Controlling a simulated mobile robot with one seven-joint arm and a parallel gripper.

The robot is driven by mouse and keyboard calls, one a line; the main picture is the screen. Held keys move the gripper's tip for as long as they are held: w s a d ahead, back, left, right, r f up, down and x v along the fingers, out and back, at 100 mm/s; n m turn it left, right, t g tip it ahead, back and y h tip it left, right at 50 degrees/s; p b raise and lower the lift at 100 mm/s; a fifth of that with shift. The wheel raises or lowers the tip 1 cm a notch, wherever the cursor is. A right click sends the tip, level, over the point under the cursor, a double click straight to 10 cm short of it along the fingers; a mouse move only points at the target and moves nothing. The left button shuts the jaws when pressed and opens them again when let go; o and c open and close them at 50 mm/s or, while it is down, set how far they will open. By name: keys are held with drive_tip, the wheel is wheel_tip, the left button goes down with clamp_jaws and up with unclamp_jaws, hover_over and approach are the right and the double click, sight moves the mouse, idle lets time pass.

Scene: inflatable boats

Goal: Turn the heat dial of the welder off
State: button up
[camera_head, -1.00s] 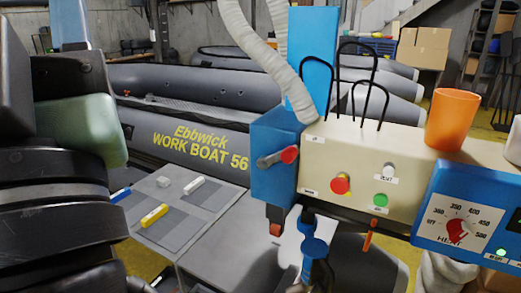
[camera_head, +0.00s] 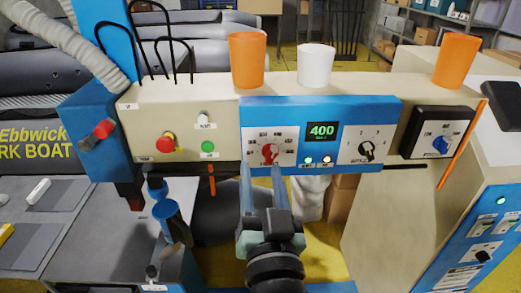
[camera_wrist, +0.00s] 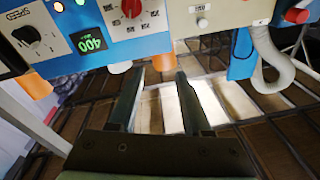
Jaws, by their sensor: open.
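The heat dial (camera_head: 269,153) is a red knob on a white scale plate, at the left of the welder's blue control panel (camera_head: 320,108). Its pointer is too small to read. The green display (camera_head: 321,131) beside it reads 400. My gripper (camera_head: 262,172) is open and empty, its fingers pointing at the panel just below the dial in the head view. In the wrist view, which is upside down, the red dial (camera_wrist: 131,8) is at the top edge, apart from the open fingers (camera_wrist: 160,74).
A second dial (camera_head: 366,151) sits right of the display. A red button (camera_head: 167,142) and a green button (camera_head: 208,147) are to the left. Orange cups (camera_head: 247,60) and a white cup (camera_head: 315,65) stand on top. A blue-knobbed black box (camera_head: 437,132) is at the right.

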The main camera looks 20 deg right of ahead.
sight(271, 158)
wheel_tip(271, 158, down, 7)
drive_tip(key=s+d+m+g, duration=0.1)
drive_tip(key=d+m+g, duration=0.1)
drive_tip(key=d, duration=0.1)
drive_tip(key=shift+h, duration=0.4)
drive_tip(key=p+x, duration=0.1)
drive_tip(key=x, duration=0.2)
drive_tip(key=p+x, duration=0.1)
drive_tip(key=x, duration=0.3)
drive_tip(key=p+x, duration=0.2)
drive_tip(key=x, duration=0.1)
drive_tip(key=shift+w+a+r, duration=0.1)
drive_tip(key=shift+w+r, duration=0.25)
drive_tip(key=shift+w+f, duration=0.1)
drive_tip(key=shift+w, duration=0.65)
clamp_jaws()
